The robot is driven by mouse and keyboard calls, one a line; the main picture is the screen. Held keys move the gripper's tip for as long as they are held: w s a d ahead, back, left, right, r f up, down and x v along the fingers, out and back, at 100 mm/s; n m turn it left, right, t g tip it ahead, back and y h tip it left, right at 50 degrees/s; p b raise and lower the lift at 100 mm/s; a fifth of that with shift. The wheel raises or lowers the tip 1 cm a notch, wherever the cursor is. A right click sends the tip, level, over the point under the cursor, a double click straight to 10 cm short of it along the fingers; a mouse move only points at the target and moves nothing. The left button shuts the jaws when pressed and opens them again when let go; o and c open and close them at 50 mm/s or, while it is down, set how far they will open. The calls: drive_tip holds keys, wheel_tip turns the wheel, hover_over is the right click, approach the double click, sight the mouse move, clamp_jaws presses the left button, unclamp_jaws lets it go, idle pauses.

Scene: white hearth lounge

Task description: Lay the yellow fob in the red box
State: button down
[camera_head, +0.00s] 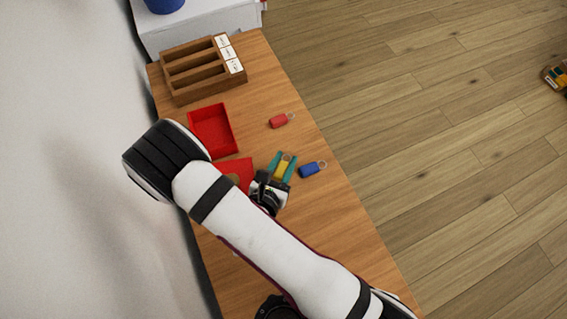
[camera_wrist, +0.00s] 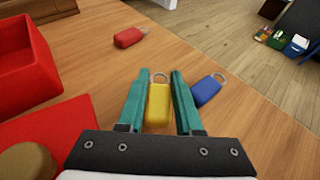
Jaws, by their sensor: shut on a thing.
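The yellow fob (camera_head: 282,168) has a metal ring and lies between the teal fingers of my gripper (camera_head: 285,156), over the wooden table. In the wrist view the yellow fob (camera_wrist: 158,104) shows between the fingertips of my gripper (camera_wrist: 159,75), ring pointing away. My gripper is shut on it. I cannot tell whether the fob touches the table. The open red box (camera_head: 213,131) is empty on the table, up and left of my gripper. Part of the red box (camera_wrist: 24,70) shows at the left of the wrist view.
A red fob (camera_head: 278,121) and a blue fob (camera_head: 309,170) lie near my gripper. A flat red piece (camera_head: 239,164) with a round brown part lies beside the box, partly behind my arm. A wooden tray with slots (camera_head: 176,96) stands beyond the box.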

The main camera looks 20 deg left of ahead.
sight(285, 163)
wheel_tip(285, 163, up, 9)
drive_tip(key=shift+r, duration=0.1)
drive_tip(key=w+d+r+m+g+h, duration=0.1)
drive_tip(key=w+d+m+g+h, duration=0.15)
drive_tip(key=d+m+h, duration=0.4)
drive_tip(key=s+d+m+g+h, duration=0.6)
drive_tip(key=d+m+g+h, duration=0.1)
drive_tip(key=d+m+g, duration=0.4)
drive_tip(key=s+a+f+m+g+y, duration=0.2)
drive_tip(key=s+a+m+g+y, duration=0.3)
drive_tip(key=m+g, duration=0.4)
drive_tip(key=a+m+g+y, duration=0.4)
drive_tip(key=a+m+y, duration=0.6)
drive_tip(key=a+m, duration=0.15)
drive_tip(key=w+a+r+m+t+y, duration=0.4)
drive_tip(key=w+a+r+m+y, duration=0.5)
drive_tip(key=w, duration=0.3)
drive_tip(key=shift+n+t, duration=0.25)
drive_tip(key=shift+n, duration=0.25)
drive_tip(key=s+a+f, duration=0.1)
drive_tip(key=a+f, duration=0.2)
drive_tip(key=a, duration=0.1)
drive_tip(key=s+a+f, duration=0.2)
drive_tip(key=a+f, duration=0.2)
drive_tip(key=s+a+f, duration=0.2)
drive_tip(key=a+f, duration=0.1)
drive_tip(key=f, duration=0.1)
drive_tip(key=shift+s+a+f, duration=0.1)
drive_tip(key=shift+s+a, duration=0.05)
drive_tip(key=shift+a, duration=0.25)
